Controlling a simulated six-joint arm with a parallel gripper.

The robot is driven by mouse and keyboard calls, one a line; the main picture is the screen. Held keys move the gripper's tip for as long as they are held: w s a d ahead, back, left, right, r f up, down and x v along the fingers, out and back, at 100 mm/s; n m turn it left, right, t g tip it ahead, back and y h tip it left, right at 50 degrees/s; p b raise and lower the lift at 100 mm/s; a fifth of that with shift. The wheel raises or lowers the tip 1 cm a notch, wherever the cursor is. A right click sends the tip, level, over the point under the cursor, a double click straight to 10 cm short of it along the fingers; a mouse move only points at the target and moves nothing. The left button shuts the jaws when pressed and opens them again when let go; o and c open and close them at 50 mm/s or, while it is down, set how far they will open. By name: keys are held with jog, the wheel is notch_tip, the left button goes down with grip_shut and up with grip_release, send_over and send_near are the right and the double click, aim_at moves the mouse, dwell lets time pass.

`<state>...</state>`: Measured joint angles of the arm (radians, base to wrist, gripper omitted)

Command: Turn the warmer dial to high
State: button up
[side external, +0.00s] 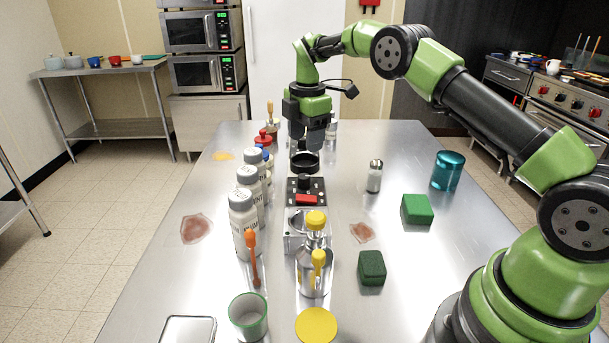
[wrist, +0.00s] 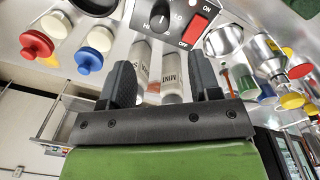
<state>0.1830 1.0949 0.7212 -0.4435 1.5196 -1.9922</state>
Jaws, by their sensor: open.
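The warmer (side external: 318,184) stands mid-table, with a dark front panel that also shows in the wrist view (wrist: 227,14). The panel carries a black round dial (wrist: 164,27) with HI at its left and LO at its upper right; I cannot tell its exact setting. A red rocker switch (wrist: 195,28) marked ON and OFF is beside the dial. My gripper (side external: 307,142) is open and empty, above and behind the warmer in the side view. In the wrist view my gripper (wrist: 163,82) has its fingers apart, with the dial beyond the fingertips and not touched.
White labelled bottles (side external: 243,222) stand in a row left of the warmer. Metal containers with yellow tops (side external: 315,222) stand in front of it.

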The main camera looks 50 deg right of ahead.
aim_at(305, 176)
jog(key=f, duration=1)
jog(key=shift+w, duration=0.2)
jog(key=c, duration=0.9)
